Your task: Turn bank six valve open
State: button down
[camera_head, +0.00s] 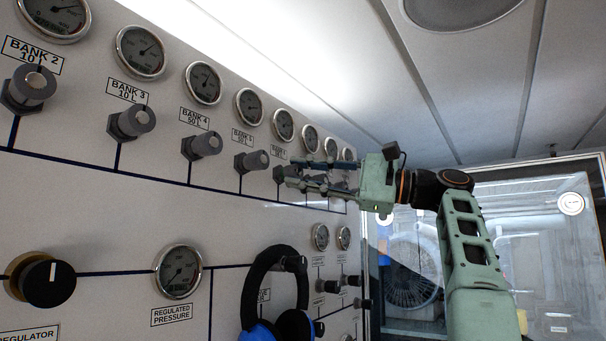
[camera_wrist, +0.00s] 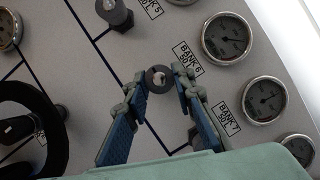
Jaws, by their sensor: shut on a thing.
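The bank six valve (camera_wrist: 159,78) is a grey round knob with a light centre. It sits on the white panel beside its bank six label (camera_wrist: 187,59) in the wrist view. My gripper (camera_wrist: 161,86) is shut on it, with one blue-padded finger on each side. In the head view my green gripper (camera_head: 298,171) reaches in from the right to the bank six valve (camera_head: 280,174), which is partly hidden by the fingers. The knob's turn angle cannot be told.
The bank five valve (camera_head: 252,160) sits left of my gripper. A row of gauges (camera_head: 249,106) runs above the valves. Dark headphones (camera_head: 262,285) hang lower on the panel. A glazed door (camera_head: 540,260) is at the right.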

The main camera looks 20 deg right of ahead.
jog(key=c, duration=1.6)
grip_release()
jog(key=shift+m+t, duration=0.5)
jog(key=shift+m, duration=0.4)
